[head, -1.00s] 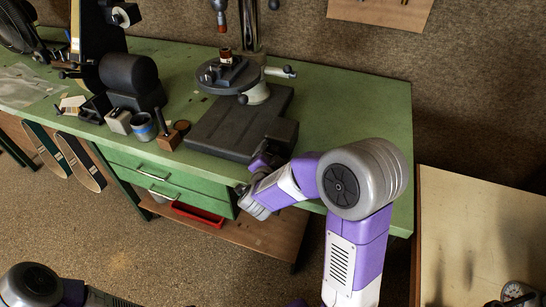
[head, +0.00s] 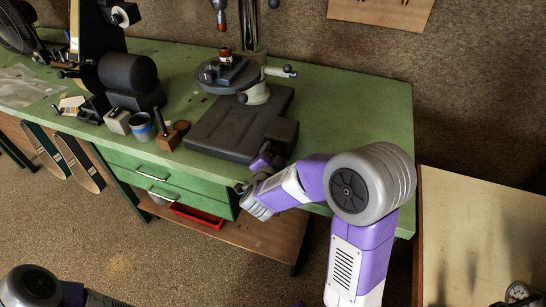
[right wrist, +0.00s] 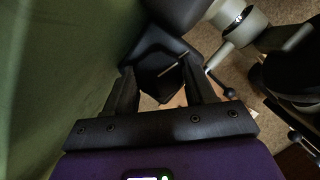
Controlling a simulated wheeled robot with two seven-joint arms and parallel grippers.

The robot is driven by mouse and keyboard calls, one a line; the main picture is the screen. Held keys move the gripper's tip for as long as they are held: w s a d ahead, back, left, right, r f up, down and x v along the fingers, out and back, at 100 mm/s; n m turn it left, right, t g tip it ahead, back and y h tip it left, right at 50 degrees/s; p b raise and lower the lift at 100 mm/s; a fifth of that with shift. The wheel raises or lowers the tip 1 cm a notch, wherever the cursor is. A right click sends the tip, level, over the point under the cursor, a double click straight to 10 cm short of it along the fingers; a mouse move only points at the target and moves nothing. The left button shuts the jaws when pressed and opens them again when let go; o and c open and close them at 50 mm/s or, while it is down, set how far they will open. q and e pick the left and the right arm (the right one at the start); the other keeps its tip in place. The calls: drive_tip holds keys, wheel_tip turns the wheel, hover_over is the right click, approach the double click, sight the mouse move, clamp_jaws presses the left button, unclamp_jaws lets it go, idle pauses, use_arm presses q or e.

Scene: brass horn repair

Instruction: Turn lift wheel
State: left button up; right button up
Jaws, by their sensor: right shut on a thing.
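The drill press stands on the green bench, with its round table (head: 228,74) above a dark base plate (head: 225,125). My right gripper (right wrist: 163,72) is at the front right corner of this base, beside a dark block (head: 282,134). In the right wrist view its two black fingers are on either side of a dark angular part (right wrist: 155,68) with a thin bright edge, and they are shut on it. I cannot make out a wheel's shape; the lift wheel seems hidden by the gripper and the dark block. My left gripper is out of view.
The green bench (head: 355,115) is clear to the right of the press. A blue-grey tin (head: 142,127), a wooden block with a post (head: 168,137) and a dark cylinder machine (head: 130,73) stand to the left. A pale table (head: 475,225) is at the right.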

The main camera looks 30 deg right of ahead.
drive_tip(key=m+b, duration=0.1)
drive_tip(key=m+t+b, duration=0.1)
drive_tip(key=b, duration=0.1)
drive_tip(key=shift+s+d+f+b, duration=0.1)
drive_tip(key=shift+f+b, duration=0.2)
drive_tip(key=shift+f, duration=0.05)
drive_tip(key=shift+r+m+t+y, duration=0.1)
drive_tip(key=shift+m+t+y, duration=0.25)
drive_tip(key=shift+m, duration=0.25)
drive_tip(key=shift+m+t, duration=0.45)
drive_tip(key=shift+m, duration=0.55)
drive_tip(key=o, duration=1)
drive_tip(key=shift+s, duration=0.1)
